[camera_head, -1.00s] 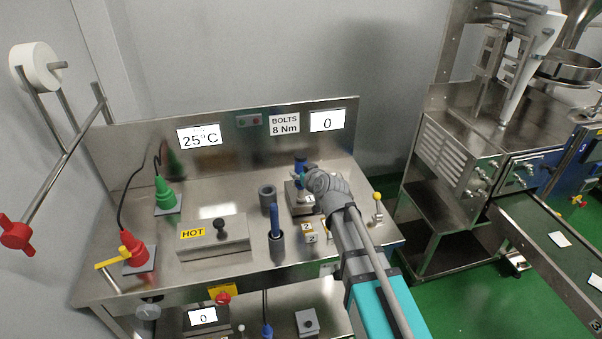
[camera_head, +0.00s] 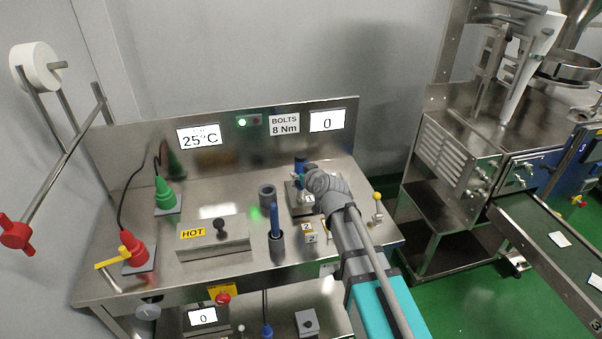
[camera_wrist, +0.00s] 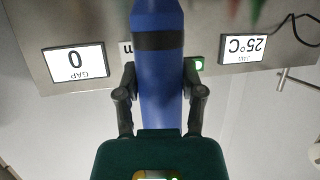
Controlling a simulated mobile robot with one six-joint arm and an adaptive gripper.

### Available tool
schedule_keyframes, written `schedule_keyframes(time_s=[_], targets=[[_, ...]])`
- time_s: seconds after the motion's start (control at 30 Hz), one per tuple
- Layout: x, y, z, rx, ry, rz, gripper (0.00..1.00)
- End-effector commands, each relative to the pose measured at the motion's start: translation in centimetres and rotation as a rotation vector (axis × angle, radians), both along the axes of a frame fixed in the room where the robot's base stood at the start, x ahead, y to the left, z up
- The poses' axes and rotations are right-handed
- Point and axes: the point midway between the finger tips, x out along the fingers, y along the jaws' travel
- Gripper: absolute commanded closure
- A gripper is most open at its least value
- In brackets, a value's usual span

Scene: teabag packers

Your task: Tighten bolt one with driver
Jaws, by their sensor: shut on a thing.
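My gripper (camera_wrist: 160,100) is shut on a blue driver (camera_wrist: 158,75) with a black band, held between its two dark fingers in the wrist view. In the head view the blue driver (camera_head: 300,164) stands at the back of the bench above a metal block (camera_head: 291,198). My arm hides much of this block and the driver's lower end. A small tag marked 1 (camera_head: 309,198) shows at the block, beside my wrist. Bolt one itself cannot be made out. The panel reads "BOLTS 8 Nm" (camera_head: 284,124), and the display (camera_head: 327,121) beside it reads 0.
A second blue-handled tool (camera_head: 275,220) stands in a dark holder. Blocks marked 2 (camera_head: 308,232) sit close to my arm. A box marked HOT (camera_head: 213,240), a green plug (camera_head: 164,194) and a red plug (camera_head: 132,250) are on the left. A yellow-topped lever (camera_head: 377,205) stands right.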

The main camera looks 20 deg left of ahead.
Motion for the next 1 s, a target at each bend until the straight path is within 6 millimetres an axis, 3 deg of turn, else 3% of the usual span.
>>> schedule_keyframes(time_s=[1.0], targets=[[0.0,0.0,4.1,0.000,0.000,0.000,1.00]])
